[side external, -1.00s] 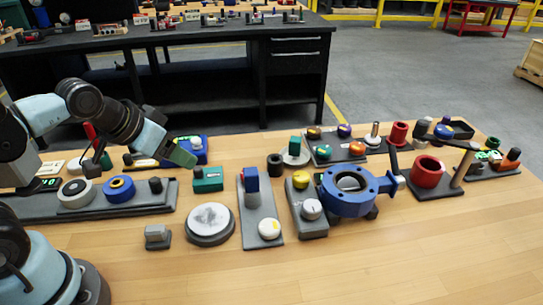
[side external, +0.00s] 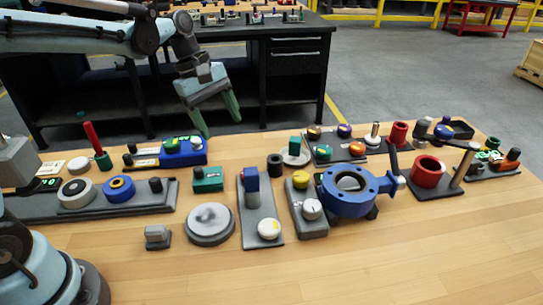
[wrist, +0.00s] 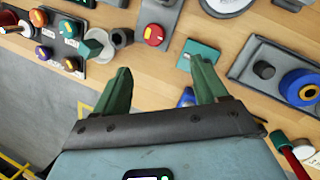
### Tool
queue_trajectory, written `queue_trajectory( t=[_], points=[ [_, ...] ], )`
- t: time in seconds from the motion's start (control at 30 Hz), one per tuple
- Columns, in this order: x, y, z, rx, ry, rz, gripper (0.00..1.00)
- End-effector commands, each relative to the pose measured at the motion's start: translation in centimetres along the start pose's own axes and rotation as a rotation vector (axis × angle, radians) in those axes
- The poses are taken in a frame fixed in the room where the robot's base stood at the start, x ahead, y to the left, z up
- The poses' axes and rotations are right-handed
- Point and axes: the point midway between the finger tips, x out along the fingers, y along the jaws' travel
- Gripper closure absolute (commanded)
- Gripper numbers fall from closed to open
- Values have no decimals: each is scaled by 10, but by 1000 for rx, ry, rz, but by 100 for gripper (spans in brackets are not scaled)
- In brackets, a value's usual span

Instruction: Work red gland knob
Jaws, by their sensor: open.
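My gripper (side external: 220,127) is open and empty, pointing down above the far edge of the wooden table. In the wrist view its two green fingers (wrist: 160,88) are spread apart with nothing held between them. A round red knob with a yellow patch (wrist: 155,35) stands on a grey plate in the wrist view, beyond the fingers and apart from them. I cannot tell for certain whether it is the gland knob. The blue flanged valve body (side external: 350,200) stands right of centre in the side view, well away from my gripper.
A teal box (side external: 208,180) and a blue box (side external: 184,150) stand near my gripper's side of the table. A red upright handle (side external: 93,138) is at the left. A red cylinder (side external: 428,172) and a knob panel stand at right.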

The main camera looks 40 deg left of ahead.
Motion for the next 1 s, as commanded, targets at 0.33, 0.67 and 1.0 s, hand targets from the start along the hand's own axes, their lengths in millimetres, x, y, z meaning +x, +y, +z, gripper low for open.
queue_trajectory(
  t=[0.33, 0.67, 1.0],
  points=[
    [20, 23, -19, -313, -111, -94, 28],
    [55, 21, -14, -322, -114, -99, 28],
    [116, 16, -6, -322, -114, -98, 28]
  ],
)
